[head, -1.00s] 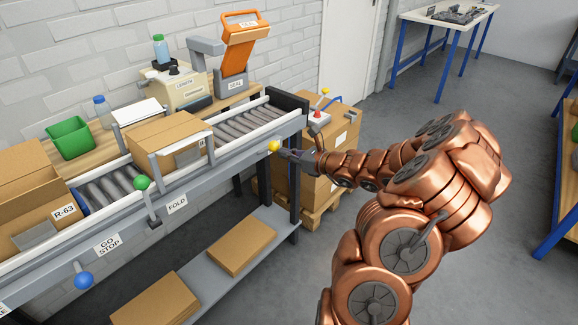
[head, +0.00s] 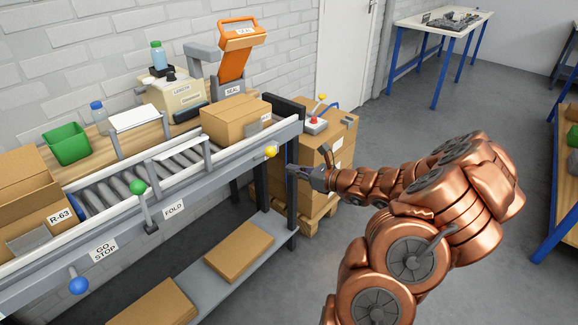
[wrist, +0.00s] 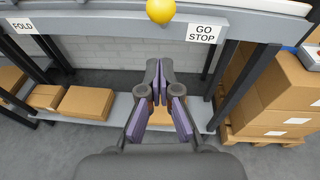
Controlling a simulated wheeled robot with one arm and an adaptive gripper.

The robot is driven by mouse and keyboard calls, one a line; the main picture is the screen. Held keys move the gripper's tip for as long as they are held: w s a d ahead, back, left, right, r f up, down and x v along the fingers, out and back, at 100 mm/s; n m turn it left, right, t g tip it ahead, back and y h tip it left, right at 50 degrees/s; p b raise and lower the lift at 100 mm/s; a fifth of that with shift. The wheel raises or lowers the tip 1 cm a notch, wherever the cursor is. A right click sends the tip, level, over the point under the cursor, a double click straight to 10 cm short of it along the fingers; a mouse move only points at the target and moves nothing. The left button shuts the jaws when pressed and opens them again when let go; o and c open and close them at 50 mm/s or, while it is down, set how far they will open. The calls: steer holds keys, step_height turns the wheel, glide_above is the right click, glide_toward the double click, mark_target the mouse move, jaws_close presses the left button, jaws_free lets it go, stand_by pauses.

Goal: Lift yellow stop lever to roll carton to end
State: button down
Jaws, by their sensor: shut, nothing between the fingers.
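The carton (head: 232,120) sits on the rollers at the far right end of the conveyor, close to the black end plate (head: 290,108). The yellow knob (head: 270,152) of the stop lever sticks out from the front rail; in the wrist view the yellow knob (wrist: 160,10) shows at the top edge, beside a GO STOP label. My gripper (head: 291,171) is just below and right of the knob, apart from it. In the wrist view my gripper (wrist: 160,66) is shut and empty, its fingertips below the rail.
A second carton marked R-63 (head: 35,212) stands at the left on the conveyor. Green (head: 137,187) and blue (head: 79,285) knobs stick out along the front. Flat cartons (head: 240,250) lie on the lower shelf. Stacked boxes (head: 335,150) stand beyond the conveyor end.

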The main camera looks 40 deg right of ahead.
steer(key=v, duration=0.8)
steer(key=shift+s+d, duration=0.2)
steer(key=shift+s, duration=0.15)
steer(key=shift+f, duration=0.15)
steer(key=s+a+r+n+g+y+p, duration=0.1)
steer(key=a+r+n+g+y, duration=0.15)
steer(key=a+n, duration=0.4)
steer(key=a+r+n+g+y+p, duration=0.1)
steer(key=a+r+n+g+p, duration=0.15)
steer(key=a, duration=0.75)
steer(key=s+a+r+n+g+y, duration=0.1)
steer(key=a+r+n+g+y, duration=0.1)
steer(key=a+r+n+g, duration=0.45)
steer(key=s+a+n+g+h+p, duration=0.5)
steer(key=s+a+n, duration=0.65)
steer(key=s, duration=0.45)
steer(key=s+d+r+n+h+p, duration=0.2)
steer(key=s+d+r+n+h, duration=0.2)
steer(key=s, duration=0.4)
steer(key=shift+s+d+r+n+h, duration=0.2)
steer(key=shift+d+n+h, duration=0.35)
steer(key=shift+h, duration=0.3)
